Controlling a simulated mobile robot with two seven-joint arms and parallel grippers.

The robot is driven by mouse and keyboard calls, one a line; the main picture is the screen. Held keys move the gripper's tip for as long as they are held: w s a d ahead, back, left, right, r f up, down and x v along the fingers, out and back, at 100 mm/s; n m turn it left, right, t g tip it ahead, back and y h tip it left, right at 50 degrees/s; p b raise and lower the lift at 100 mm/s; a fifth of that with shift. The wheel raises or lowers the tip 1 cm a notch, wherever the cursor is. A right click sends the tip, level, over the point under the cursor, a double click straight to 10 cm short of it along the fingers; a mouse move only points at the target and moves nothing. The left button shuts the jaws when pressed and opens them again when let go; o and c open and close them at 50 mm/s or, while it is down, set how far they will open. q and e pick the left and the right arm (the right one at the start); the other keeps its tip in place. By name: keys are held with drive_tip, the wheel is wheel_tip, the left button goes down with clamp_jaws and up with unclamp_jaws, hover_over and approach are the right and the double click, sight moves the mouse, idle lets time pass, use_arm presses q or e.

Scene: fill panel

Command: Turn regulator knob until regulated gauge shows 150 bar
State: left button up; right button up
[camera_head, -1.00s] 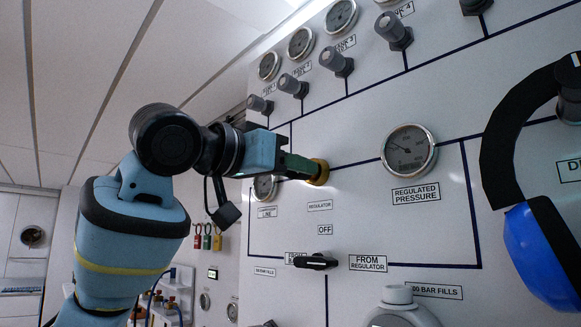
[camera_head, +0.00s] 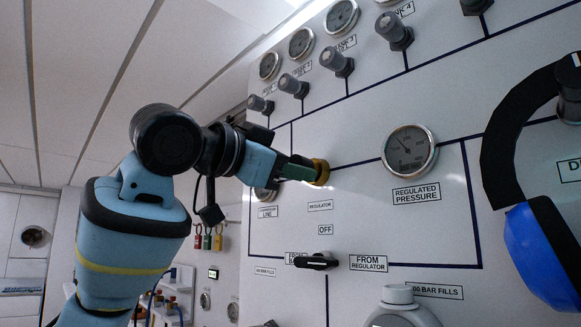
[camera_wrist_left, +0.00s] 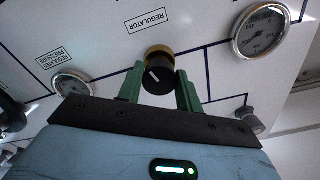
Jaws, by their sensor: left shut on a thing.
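The regulator knob's yellow-brass collar (camera_head: 321,172) stands out from the white panel above the REGULATOR label. My left gripper (camera_head: 304,171) reaches it from the left. In the left wrist view, the black knob (camera_wrist_left: 158,76) with a white mark sits between the two green fingers of my left gripper (camera_wrist_left: 160,88), shut on it. The regulated pressure gauge (camera_head: 409,150) is right of the knob, its needle pointing up and left; the exact reading is too small to tell. The gauge also shows in the left wrist view (camera_wrist_left: 72,84). My right gripper is out of view.
Several bank gauges and grey knobs line the panel's top. A compressor line gauge (camera_head: 265,187) is partly behind my left arm. A black selector handle (camera_head: 316,261) is below the regulator. A grey fitting (camera_head: 399,296) stands at the bottom.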

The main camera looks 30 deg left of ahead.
use_arm(q)
drive_tip(key=o, duration=1)
drive_tip(key=shift+s, duration=0.1)
drive_tip(key=shift+v, duration=3.85)
